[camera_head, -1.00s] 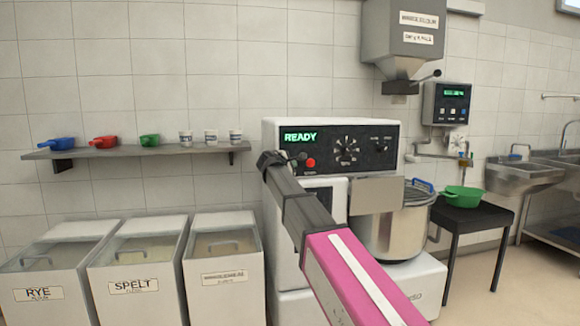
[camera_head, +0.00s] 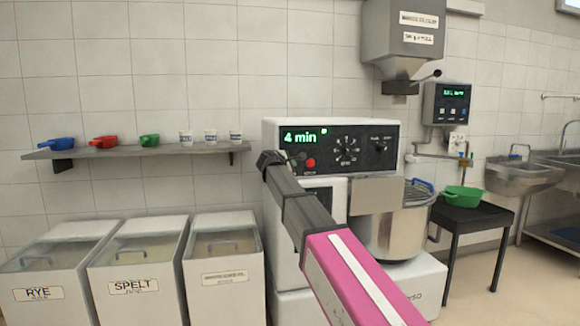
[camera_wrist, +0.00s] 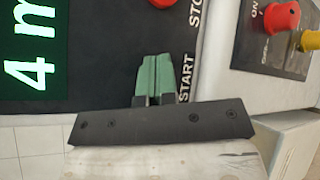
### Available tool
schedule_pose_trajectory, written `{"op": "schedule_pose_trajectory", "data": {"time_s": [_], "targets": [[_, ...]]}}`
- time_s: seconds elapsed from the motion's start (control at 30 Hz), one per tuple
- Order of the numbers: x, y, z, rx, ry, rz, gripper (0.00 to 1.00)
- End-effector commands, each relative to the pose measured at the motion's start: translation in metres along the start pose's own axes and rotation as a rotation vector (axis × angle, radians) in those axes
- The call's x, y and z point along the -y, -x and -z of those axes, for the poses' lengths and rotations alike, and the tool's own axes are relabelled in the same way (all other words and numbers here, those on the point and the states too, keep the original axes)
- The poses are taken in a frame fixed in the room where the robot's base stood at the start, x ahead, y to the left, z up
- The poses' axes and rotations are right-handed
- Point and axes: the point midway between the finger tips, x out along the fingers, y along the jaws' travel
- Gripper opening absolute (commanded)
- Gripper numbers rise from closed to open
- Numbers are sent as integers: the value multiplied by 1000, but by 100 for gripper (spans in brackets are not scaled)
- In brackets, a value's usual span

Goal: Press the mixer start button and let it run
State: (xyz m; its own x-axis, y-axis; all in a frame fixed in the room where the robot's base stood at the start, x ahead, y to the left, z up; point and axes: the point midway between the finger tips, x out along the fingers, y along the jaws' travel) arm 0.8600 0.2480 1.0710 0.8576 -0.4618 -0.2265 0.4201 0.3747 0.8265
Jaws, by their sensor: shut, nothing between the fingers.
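The mixer (camera_head: 318,195) stands against the wall, with a dark control panel (camera_head: 362,146) at its top. Its display (camera_head: 301,137) reads "4 min" in green, with a small green light to its right. The display also shows large in the wrist view (camera_wrist: 30,50). My gripper (camera_wrist: 152,72) is shut and empty, its green fingertips against or very near the panel beside the "START" label. The fingers hide the start button. The red stop button (camera_head: 311,163) is just right of my gripper in the head view. The steel bowl (camera_head: 393,232) sits at the mixer's right.
In the wrist view, a red knob (camera_wrist: 281,16) and a yellow knob (camera_wrist: 309,41) are near the top right. Flour bins (camera_head: 137,258) stand to the left under a shelf (camera_head: 140,151). A black stand (camera_head: 474,220) with a green bowl (camera_head: 462,196) is on the right.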

Motion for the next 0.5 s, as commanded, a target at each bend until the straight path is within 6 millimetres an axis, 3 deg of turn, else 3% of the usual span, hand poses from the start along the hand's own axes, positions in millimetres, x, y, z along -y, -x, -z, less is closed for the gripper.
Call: {"op": "schedule_pose_trajectory", "data": {"time_s": [0.5], "targets": [[2,2,-2,-1,0,0,0]]}}
